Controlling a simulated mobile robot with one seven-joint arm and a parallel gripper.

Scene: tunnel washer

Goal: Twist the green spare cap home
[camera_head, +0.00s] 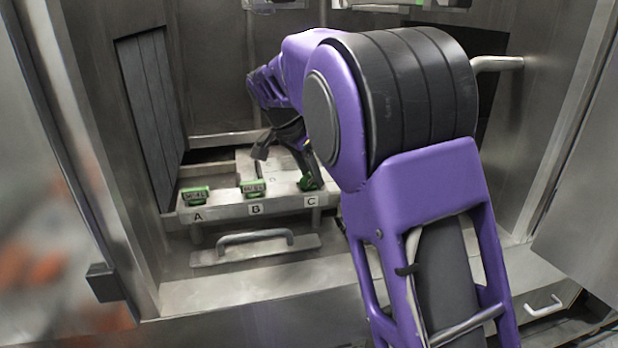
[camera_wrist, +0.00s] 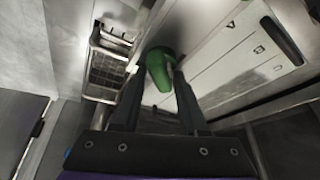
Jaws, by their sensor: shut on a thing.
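A green cap (camera_head: 309,184) is at the spot labelled C, at the right end of a steel ledge. In the wrist view the green cap (camera_wrist: 160,66) sits between the two dark fingers of my gripper (camera_wrist: 158,78). My gripper (camera_head: 307,178) reaches down onto the cap at C and is shut on it. Its fingertips are small and partly hidden in the head view. Whether the cap is seated or how far it is turned cannot be told. Other green pieces stand at A (camera_head: 195,195) and B (camera_head: 253,187), apart from my gripper.
The steel ledge (camera_head: 230,210) carries labels A, B and C. A bar handle (camera_head: 255,238) stands out below it. A dark slatted panel (camera_head: 150,105) is on the left wall, and a rail (camera_head: 497,63) is at upper right. My arm hides much of the right side.

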